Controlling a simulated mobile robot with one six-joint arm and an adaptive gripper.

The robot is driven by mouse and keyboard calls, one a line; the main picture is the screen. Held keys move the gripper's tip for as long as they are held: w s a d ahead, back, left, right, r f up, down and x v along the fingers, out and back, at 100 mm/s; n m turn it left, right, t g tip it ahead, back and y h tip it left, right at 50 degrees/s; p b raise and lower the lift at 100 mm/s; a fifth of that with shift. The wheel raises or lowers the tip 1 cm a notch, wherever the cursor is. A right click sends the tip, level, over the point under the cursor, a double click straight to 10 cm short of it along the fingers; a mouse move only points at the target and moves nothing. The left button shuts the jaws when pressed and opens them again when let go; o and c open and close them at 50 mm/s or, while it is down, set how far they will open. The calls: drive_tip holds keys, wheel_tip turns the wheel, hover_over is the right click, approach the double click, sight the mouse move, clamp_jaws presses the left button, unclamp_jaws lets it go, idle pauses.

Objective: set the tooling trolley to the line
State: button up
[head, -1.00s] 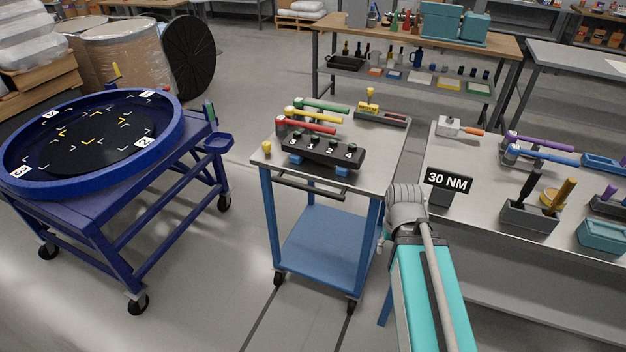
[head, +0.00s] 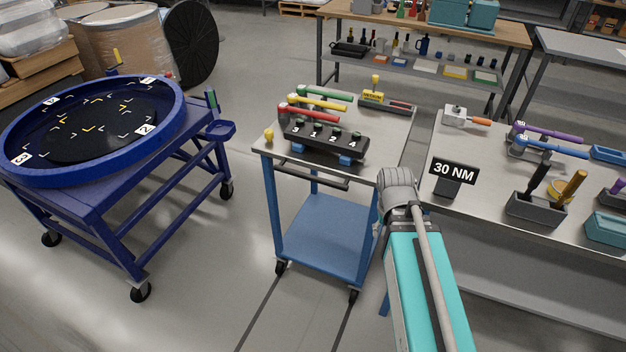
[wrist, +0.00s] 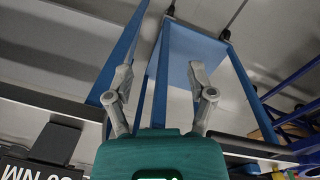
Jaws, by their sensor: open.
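The tooling trolley (head: 393,138) has a grey top, blue legs, a blue lower shelf (head: 325,238) and casters. A dark handle bar (head: 310,178) runs along its near edge. Its blue shelf and legs also show in the wrist view (wrist: 185,60). Two dark lines (head: 258,318) run along the floor from beneath the trolley toward me. I cannot tell whether either is the task's line. My gripper (wrist: 160,72) has its fingers spread, with nothing between them, and points toward the trolley's blue frame. In the head view my own wrist hides the fingers beside the trolley's right front corner.
The trolley top carries a black numbered rack (head: 325,141) and red, yellow and green handled tools. A steel bench with a 30 NM sign (head: 454,173) stands close on the right. A blue cart with a round tray (head: 172,128) stands left. Floor in front is clear.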

drive_tip(key=w+a+f+n+t+h+b, duration=0.1)
drive_tip(key=w+a+f+n+h+b, duration=0.15)
drive_tip(key=w+a+f+b, duration=0.2)
drive_tip(key=n+t+h+b, duration=0.7)
drive_tip(key=t+h+b, duration=0.1)
drive_tip(key=t+b, duration=0.35)
approach(308, 179)
drive_tip(key=s+a+r, duration=0.1)
drive_tip(key=s+a, duration=0.1)
drive_tip(key=shift+w+d+r+g+b, duration=0.1)
drive_tip(key=shift+w+d+g+b, duration=0.1)
drive_tip(key=shift+g+b, duration=0.15)
drive_tip(key=shift+w+d, duration=0.1)
drive_tip(key=x, duration=0.4)
drive_tip(key=b+x, duration=0.1)
drive_tip(key=x, duration=0.4)
drive_tip(key=b+x, duration=0.1)
drive_tip(key=x, duration=0.3)
drive_tip(key=shift+w+d+f, duration=0.1)
drive_tip(key=shift+w+f, duration=0.15)
drive_tip(key=shift+f, duration=0.1)
drive_tip(key=shift+c, duration=0.3)
